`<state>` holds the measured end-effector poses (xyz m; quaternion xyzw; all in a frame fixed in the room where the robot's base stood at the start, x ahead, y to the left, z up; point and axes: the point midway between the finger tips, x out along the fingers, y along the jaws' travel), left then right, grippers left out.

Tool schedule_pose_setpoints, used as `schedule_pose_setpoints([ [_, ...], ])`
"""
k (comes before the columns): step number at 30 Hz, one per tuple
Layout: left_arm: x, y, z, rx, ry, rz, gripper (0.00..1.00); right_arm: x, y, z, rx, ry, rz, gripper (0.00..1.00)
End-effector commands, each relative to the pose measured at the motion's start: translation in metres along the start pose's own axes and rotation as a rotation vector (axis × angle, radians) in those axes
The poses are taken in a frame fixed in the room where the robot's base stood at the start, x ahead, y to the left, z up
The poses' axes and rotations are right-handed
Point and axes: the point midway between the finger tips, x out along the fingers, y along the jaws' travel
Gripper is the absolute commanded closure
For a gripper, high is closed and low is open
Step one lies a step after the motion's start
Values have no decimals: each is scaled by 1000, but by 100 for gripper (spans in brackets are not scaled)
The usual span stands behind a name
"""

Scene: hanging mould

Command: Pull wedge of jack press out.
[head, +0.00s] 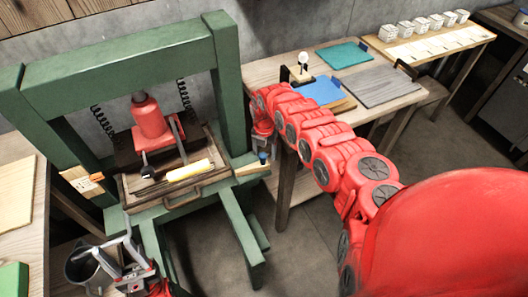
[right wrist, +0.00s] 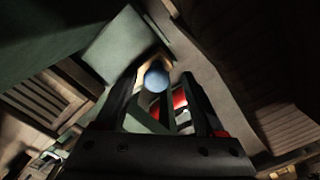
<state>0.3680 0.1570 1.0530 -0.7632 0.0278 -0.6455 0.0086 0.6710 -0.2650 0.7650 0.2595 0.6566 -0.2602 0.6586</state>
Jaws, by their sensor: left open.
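The green jack press (head: 130,62) stands at the left of the head view, with a red jack (head: 150,120) inside its frame. A pale wooden wedge (head: 251,168) with a blue knob (head: 263,157) sticks out at the press's right side. The blue knob also shows in the right wrist view (right wrist: 157,79), ahead of and between my fingers. My right gripper (right wrist: 165,82) is open around the line of the knob; I cannot tell whether it touches. In the head view my arm partly hides it. My left gripper (head: 125,254) is open and empty at the lower left.
A wooden tray (head: 128,203) with a handle sits under the jack, with a yellow-white roll on it. Another pale wooden piece (head: 82,180) is at the press's left. A bucket (head: 85,266) is near my left gripper. A table with boards (head: 383,86) stands behind my right arm.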

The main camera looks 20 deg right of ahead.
Motion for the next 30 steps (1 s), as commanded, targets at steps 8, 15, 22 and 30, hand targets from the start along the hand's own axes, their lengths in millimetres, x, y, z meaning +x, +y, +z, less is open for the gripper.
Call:
schedule_pose_setpoints([
  [8, 0, 0, 0, 0, 0, 0, 48, -9, 0, 0, 1, 2, 1, 29],
  [15, -2, 0, 0, 0, 0, 0, 48, -56, -1, 3, 2, -7, 1, 29],
  [22, -10, 0, 2, 0, 0, 0, 48, -114, -1, 2, 1, -3, -1, 29],
  [30, -17, 1, 3, 0, 0, 0, 48, -163, 1, 1, 0, -3, 2, 29],
])
